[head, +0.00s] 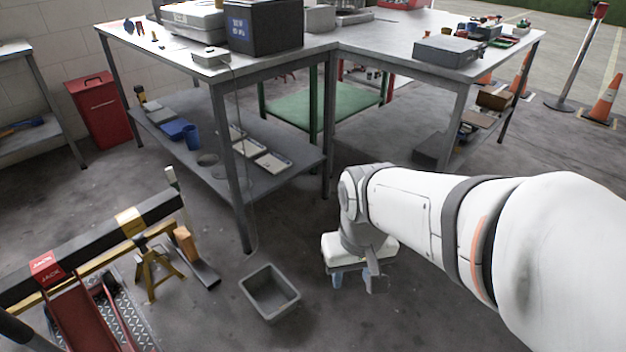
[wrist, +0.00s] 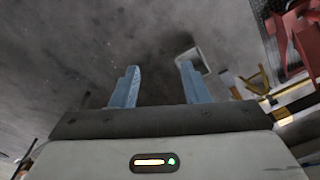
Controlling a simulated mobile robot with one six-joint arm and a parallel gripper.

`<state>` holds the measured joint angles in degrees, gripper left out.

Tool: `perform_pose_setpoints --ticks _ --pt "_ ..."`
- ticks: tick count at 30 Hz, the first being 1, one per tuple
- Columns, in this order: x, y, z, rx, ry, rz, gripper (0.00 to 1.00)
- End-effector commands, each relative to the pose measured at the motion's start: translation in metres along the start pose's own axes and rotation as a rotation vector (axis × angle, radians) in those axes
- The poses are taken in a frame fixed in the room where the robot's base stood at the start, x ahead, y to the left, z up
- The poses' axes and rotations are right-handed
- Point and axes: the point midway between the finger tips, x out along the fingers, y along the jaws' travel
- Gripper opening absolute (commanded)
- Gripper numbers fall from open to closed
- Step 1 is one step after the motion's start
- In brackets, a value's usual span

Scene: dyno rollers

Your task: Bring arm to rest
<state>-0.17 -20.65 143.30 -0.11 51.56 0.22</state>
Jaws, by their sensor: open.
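My white arm reaches in from the right of the head view and bends down at the wrist. My gripper (head: 352,285) hangs low over the concrete floor, to the right of a grey bin. In the wrist view my gripper (wrist: 160,88) shows two blue fingers spread apart. Nothing is between them, and bare floor shows beyond. The fingers are partly hidden in the head view by the wrist.
The grey open bin (head: 270,292) stands on the floor left of my gripper. Metal workbenches (head: 330,42) stand behind. A yellow jack stand (head: 152,268) and red jack (head: 80,310) are at left. A traffic cone (head: 604,100) stands far right.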

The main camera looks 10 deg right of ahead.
Motion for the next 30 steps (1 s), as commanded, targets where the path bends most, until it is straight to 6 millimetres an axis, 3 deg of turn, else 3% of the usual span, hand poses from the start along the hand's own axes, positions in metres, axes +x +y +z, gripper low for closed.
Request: perform_pose_setpoints --ticks 4,7,24,30 --pt "-0.008 0.0 -0.001 0.002 -0.001 0.001 0.41" --pt "-0.03 -0.001 -0.003 0.005 0.0 0.005 0.41" --pt "-0.226 -0.001 -0.021 0.008 0.07 0.008 0.41" --pt "-0.283 -0.001 -0.025 0.008 0.093 0.009 0.41"
